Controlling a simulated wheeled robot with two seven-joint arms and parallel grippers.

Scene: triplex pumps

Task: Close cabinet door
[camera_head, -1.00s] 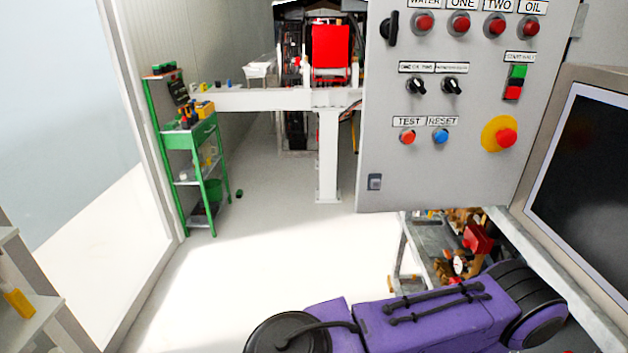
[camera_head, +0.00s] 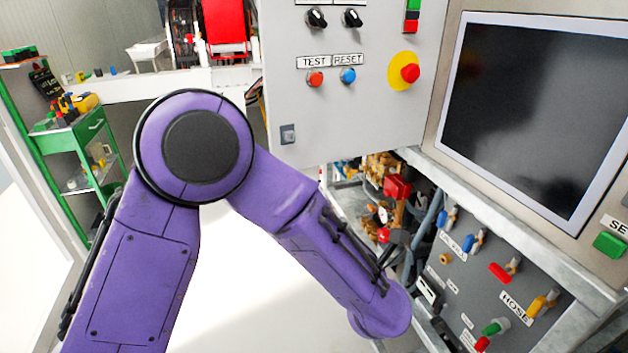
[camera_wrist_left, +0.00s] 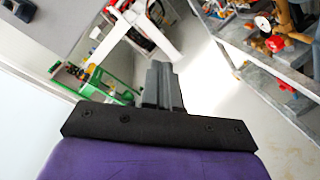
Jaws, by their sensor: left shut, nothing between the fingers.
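The grey cabinet door (camera_head: 290,135) with labelled knobs and buttons stands open at the upper middle of the head view. Its latch (camera_head: 288,134) is near the lower left corner. A grey panel that looks like this door fills the upper left of the wrist view (camera_wrist_left: 60,22). My left gripper (camera_wrist_left: 163,75) shows in the wrist view, with its fingers together and nothing between them. It is apart from the panel, to its lower right in that picture. In the head view my purple left arm crosses below the door; I cannot make out the fingers there. My right gripper is not in view.
A dark monitor (camera_head: 525,110) stands right of the door. Below it is a panel with coloured valves (camera_head: 490,270). Pipework with a red part (camera_head: 397,187) lies under the door. A green shelf cart (camera_head: 75,150) stands at the left. White floor (camera_head: 235,290) is clear.

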